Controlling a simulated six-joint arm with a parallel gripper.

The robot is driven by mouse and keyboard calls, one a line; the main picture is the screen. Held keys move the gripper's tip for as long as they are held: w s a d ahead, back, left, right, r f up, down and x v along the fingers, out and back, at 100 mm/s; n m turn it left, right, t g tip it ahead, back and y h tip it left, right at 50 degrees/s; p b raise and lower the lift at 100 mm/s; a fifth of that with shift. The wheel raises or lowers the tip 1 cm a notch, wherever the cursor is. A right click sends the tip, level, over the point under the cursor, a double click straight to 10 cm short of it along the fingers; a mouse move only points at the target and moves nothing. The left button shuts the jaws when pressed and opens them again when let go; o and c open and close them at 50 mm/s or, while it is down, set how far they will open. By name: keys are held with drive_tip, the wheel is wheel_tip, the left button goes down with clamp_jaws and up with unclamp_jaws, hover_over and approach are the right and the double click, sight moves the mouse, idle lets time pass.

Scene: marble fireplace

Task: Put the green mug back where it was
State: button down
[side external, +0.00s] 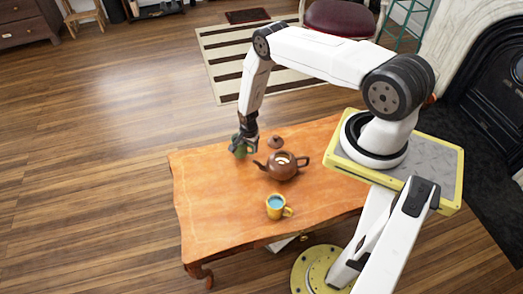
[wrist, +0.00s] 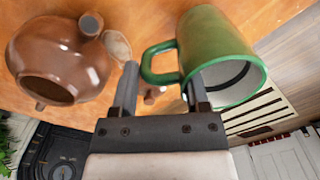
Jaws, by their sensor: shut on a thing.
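The green mug (side external: 238,153) is at the far left part of the wooden table in the side view, partly hidden by my gripper (side external: 246,141). I cannot tell whether the mug touches the table.
A brown teapot (side external: 283,167) stands right of the mug, its lid (side external: 275,142) off behind it. The table's (side external: 215,215) left front is clear.

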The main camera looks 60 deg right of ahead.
drive_tip(key=shift+w+f, duration=0.2)
drive_tip(key=shift+f, duration=1.5)
drive_tip(key=shift+f, duration=0.2)
drive_tip(key=shift+c, duration=0.4)
unclamp_jaws()
drive_tip(key=shift+r, duration=0.15)
drive_tip(key=shift+r, duration=6.05)
